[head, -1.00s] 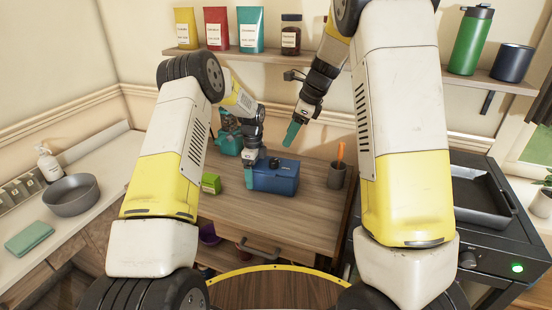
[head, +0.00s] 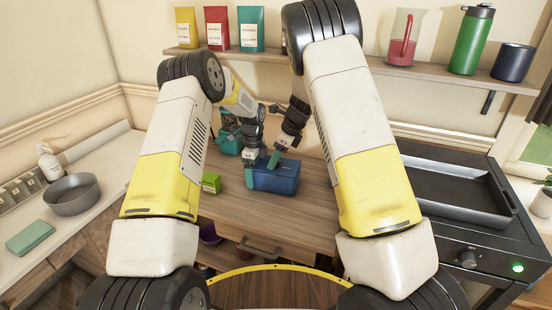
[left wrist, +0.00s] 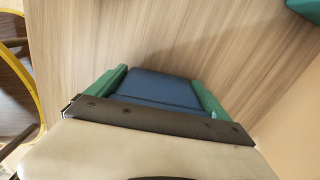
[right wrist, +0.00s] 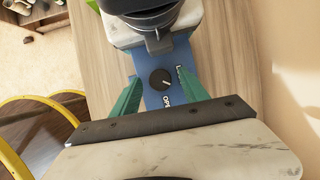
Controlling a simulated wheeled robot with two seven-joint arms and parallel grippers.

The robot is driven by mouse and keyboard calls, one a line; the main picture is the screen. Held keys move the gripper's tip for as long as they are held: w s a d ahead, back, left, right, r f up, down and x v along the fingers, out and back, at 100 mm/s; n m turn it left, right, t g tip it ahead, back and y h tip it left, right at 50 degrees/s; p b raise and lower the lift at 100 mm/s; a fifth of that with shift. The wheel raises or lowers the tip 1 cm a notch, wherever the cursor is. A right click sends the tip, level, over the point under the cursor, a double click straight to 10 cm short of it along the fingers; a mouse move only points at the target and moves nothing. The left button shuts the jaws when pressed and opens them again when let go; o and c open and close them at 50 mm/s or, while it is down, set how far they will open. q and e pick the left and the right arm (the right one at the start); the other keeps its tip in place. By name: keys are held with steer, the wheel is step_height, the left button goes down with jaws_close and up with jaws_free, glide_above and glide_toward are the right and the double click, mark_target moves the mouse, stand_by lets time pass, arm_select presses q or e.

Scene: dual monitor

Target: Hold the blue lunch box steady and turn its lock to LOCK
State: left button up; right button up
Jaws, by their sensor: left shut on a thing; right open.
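The blue lunch box (head: 280,182) stands on the wooden table. My left gripper (head: 251,172) is shut on it at its left end; in the left wrist view the teal fingers (left wrist: 158,78) lie along both sides of the blue body (left wrist: 160,88). My right gripper (head: 272,161) is above the lid, pointing down. In the right wrist view its open fingers (right wrist: 159,88) stand on either side of the dark round lock knob (right wrist: 160,79), apart from it. "OPEN" and a partly hidden label starting with "L" show beside the knob. Its small light mark seems to point right.
A small green box (head: 211,182) stands just left of the lunch box. A teal object (head: 230,143) is behind my left gripper. The table front (head: 260,220) is clear. A black stove with a tray (head: 450,190) is at the right.

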steer(key=shift+f, duration=0.15)
steer(key=shift+c, duration=0.4)
jaws_close()
steer(key=shift+w+n, duration=0.1)
steer(key=shift+n, duration=0.2)
steer(key=n, duration=0.2)
steer(key=n+g, duration=0.1)
steer(key=shift+w+n+g, duration=0.15)
steer(key=shift+n+g, duration=0.15)
steer(key=shift+n, duration=0.1)
steer(key=shift+n+g, duration=0.6)
steer(key=shift+n, duration=0.8)
steer(key=shift+w, duration=0.1)
